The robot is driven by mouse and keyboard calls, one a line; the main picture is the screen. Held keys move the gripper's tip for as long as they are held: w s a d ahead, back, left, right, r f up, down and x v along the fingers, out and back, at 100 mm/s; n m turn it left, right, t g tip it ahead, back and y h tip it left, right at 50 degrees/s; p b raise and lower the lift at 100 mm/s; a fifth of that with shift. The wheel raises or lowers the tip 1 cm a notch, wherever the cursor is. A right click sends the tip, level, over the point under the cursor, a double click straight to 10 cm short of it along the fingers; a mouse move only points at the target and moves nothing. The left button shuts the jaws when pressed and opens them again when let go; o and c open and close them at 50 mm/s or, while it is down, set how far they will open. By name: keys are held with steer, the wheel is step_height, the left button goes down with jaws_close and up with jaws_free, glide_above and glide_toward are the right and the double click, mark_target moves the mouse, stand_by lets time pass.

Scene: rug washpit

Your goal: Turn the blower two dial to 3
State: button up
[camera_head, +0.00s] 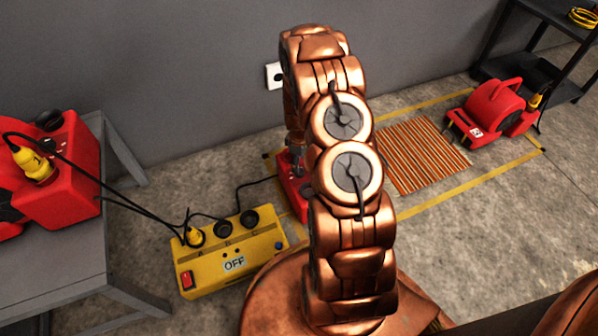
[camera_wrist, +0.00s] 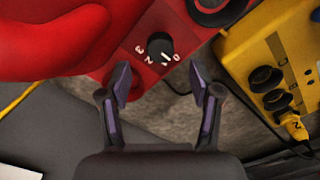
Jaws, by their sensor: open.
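In the wrist view a black dial (camera_wrist: 160,46) sits on the red blower (camera_wrist: 120,62), with white numbers 3, 2 and 0 around its near edge. A white mark lies on its near side between 2 and 0; I cannot tell whether it is the pointer or the 1. My gripper (camera_wrist: 164,84) is open and empty, its fingertips apart, nearer the picture's bottom than the dial and not around it. In the head view this blower (camera_head: 287,186) is mostly hidden behind my arm, as its place beside the yellow box suggests. Its number label is not visible.
The yellow power box (camera_head: 232,262), marked OFF, lies left of my arm with black cables; it also shows in the wrist view (camera_wrist: 270,60). A red blower (camera_head: 60,165) stands on the grey table (camera_head: 50,280). Another blower (camera_head: 492,115) stands right, beyond a slatted orange patch (camera_head: 420,155).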

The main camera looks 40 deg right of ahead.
step_height(320, 180, down, 6)
steer(key=shift+r+b, duration=0.2)
steer(key=shift+b, duration=0.55)
steer(key=c, duration=1.1)
